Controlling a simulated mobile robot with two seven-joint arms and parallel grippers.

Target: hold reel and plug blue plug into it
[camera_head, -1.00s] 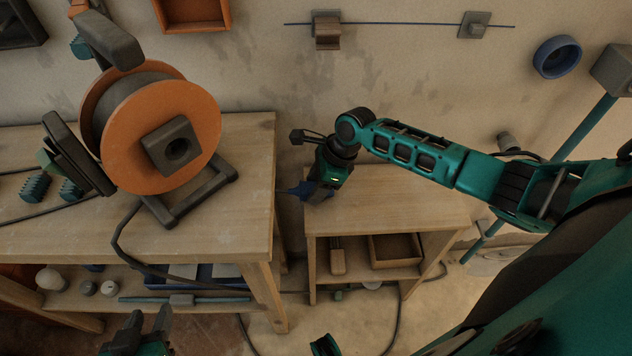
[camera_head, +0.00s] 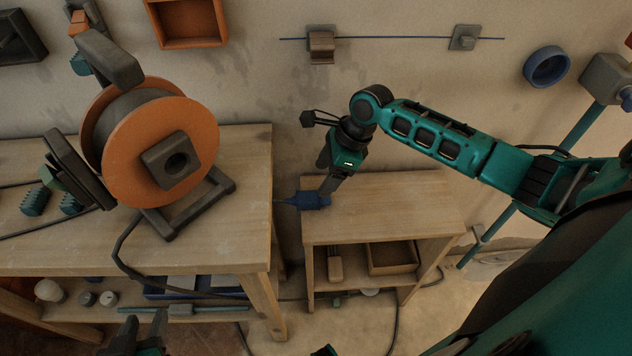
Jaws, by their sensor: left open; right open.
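The cable reel (camera_head: 125,165), with orange discs and a dark socket block (camera_head: 172,160) facing out, stands on a dark frame on the left workbench. The blue plug (camera_head: 312,201) is at the left edge of the small wooden table, its prongs pointing left. My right gripper (camera_head: 328,186) is open, pointing down at the plug, with its fingers close to it or around it; I cannot tell if they touch. My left gripper (camera_head: 144,328) is open and empty at the bottom edge, low in front of the workbench, partly cut off.
The workbench (camera_head: 240,185) and the small table (camera_head: 400,200) have a narrow gap between them. A dark cable (camera_head: 122,250) hangs from the bench front. Teal clamps (camera_head: 36,201) lie left of the reel. The small table's top right is clear.

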